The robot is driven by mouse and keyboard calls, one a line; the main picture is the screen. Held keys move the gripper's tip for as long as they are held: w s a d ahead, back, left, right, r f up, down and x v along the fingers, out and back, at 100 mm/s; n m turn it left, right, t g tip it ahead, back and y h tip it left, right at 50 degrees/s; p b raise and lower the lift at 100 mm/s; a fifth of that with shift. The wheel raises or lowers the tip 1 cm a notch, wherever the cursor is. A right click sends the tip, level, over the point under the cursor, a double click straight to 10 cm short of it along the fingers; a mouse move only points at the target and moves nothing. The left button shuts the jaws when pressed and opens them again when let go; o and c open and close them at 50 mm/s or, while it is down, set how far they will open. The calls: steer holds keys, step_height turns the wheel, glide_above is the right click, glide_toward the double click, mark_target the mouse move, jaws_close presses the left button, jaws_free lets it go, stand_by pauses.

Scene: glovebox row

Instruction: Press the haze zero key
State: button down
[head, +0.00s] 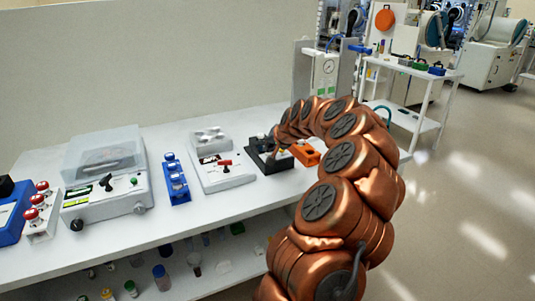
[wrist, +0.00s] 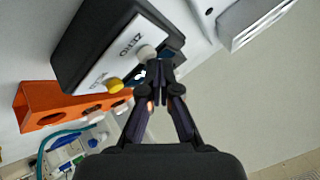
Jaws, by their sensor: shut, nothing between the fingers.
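The haze meter is a black box (wrist: 88,35) with a white label strip, and it also shows in the head view (head: 262,161) at the right part of the bench. In the wrist view a pale round key (wrist: 146,52) sits beside lettering that looks like "ZERO". A yellow round key (wrist: 115,86) sits beside a second label, too blurred to read. My gripper (wrist: 153,70) is shut and empty, its fingertips just below the pale key in the picture. I cannot tell whether they touch it. In the head view my arm hides part of the box and the fingertips.
An orange block with holes (wrist: 48,107) lies beside the box; it shows in the head view (head: 306,154) too. A white instrument with a red handle (head: 222,172) stands to the left, then a blue rack (head: 176,180). Open floor lies to the right of the bench.

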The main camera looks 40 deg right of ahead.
steer(key=shift+r, duration=0.6)
steer(key=shift+r+p, duration=0.3)
steer(key=shift+r, duration=2.2)
